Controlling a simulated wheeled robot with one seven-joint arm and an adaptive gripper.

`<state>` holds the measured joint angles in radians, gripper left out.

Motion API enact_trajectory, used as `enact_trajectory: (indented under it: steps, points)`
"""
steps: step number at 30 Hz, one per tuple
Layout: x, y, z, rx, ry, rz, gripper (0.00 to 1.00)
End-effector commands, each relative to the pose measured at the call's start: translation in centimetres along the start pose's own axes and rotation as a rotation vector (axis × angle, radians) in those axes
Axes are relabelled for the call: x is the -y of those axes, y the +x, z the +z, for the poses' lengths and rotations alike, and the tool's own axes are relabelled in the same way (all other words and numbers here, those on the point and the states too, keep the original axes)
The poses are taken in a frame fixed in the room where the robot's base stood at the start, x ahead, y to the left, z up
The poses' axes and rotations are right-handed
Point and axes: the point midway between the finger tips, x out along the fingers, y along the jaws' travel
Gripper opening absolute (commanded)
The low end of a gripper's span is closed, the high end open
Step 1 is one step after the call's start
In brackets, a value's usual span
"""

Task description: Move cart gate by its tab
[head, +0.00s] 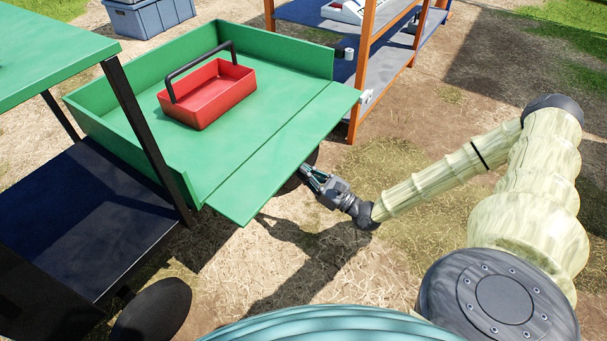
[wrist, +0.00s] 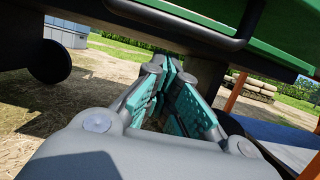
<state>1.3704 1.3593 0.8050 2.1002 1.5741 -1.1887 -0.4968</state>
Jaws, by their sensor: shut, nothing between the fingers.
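The green cart gate (head: 285,150) is hinged down along the front of the cart bed and lies nearly level with it. A small pale piece (head: 366,96) shows near its far right corner; I cannot tell whether it is the tab. My gripper (head: 307,172) is shut and empty, just at or under the gate's outer edge, near the middle. In the wrist view my teal fingers (wrist: 172,72) are together, with the green panel (wrist: 285,28) and a dark bar (wrist: 185,36) overhead. Whether they touch is unclear.
A red toolbox (head: 212,92) with a dark handle stands on the green cart bed (head: 180,137). A dark post (head: 146,140) and lower shelf (head: 75,215) are at left. An orange-framed rack (head: 362,75) stands behind at right. Open dry ground lies in front.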

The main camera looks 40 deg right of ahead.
Motion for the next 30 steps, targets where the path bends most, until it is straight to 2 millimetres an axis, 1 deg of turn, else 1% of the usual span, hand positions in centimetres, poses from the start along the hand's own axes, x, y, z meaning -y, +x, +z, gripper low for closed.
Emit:
enact_trajectory:
  steps: [4, 10, 21, 22, 25, 30]
  points:
    - [0.1, -0.4, 0.9, 0.001, 0.000, -0.001, 0.00]
    - [0.1, -0.7, 1.6, 0.000, -0.001, -0.001, 0.00]
    - [0.0, -0.7, 1.9, 0.000, -0.001, 0.000, 0.00]
    - [-0.4, -0.5, 1.8, 0.000, 0.001, 0.002, 0.00]
    - [-0.1, -0.7, 1.9, -0.001, -0.001, 0.000, 0.00]
    - [-0.1, -0.5, 2.2, -0.014, 0.000, 0.004, 0.00]
